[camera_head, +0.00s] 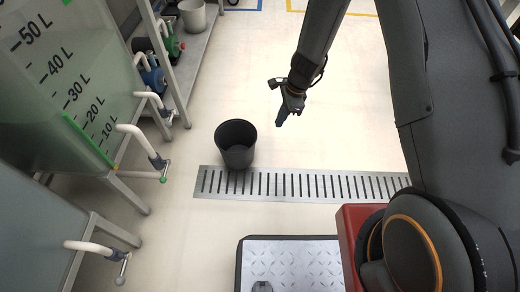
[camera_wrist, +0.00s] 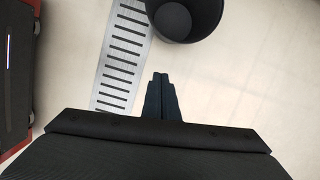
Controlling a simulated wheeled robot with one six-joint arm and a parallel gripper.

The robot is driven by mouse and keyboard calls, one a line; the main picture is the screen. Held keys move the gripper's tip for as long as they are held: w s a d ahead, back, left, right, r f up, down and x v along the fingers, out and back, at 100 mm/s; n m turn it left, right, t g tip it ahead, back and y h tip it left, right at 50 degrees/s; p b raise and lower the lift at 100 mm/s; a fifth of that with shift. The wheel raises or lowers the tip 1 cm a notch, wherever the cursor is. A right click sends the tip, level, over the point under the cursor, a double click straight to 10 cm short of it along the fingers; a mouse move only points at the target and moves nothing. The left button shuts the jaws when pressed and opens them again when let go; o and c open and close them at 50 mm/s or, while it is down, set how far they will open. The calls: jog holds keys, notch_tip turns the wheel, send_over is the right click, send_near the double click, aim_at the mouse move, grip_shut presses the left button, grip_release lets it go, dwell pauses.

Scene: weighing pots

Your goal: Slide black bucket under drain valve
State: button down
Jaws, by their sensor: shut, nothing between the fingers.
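The black bucket (camera_head: 236,155) stands upright and open on the floor, by the left end of a slotted floor grate. It looks empty. In the wrist view the bucket (camera_wrist: 205,22) is cut off by the top edge. My gripper (camera_head: 280,121) is shut and empty, pointing down, to the right of the bucket and apart from it. In the wrist view the closed fingertips (camera_wrist: 160,76) point toward the bucket with floor between. Several white drain pipes with valves hang off the tanks at left; one valve (camera_head: 160,166) has a green tip, left of the bucket. I cannot tell which valve is meant.
The floor grate (camera_head: 300,184) runs right from beside the bucket. A marked tank (camera_head: 65,75) on a metal frame stands at left. Pumps (camera_head: 153,75) and a grey bucket (camera_head: 193,18) sit on a shelf behind. A patterned plate (camera_head: 290,268) lies in front. Floor between bucket and valves is clear.

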jog(key=w+a+f+m+b, duration=0.1)
jog(key=a+f+b, duration=0.2)
jog(key=f, duration=0.6)
jog(key=w+a+f+m+b, duration=0.1)
jog(key=a+f+b, duration=0.3)
jog(key=f, duration=0.5)
jog(key=shift+a+b, duration=0.2)
jog(key=shift+b, duration=0.65)
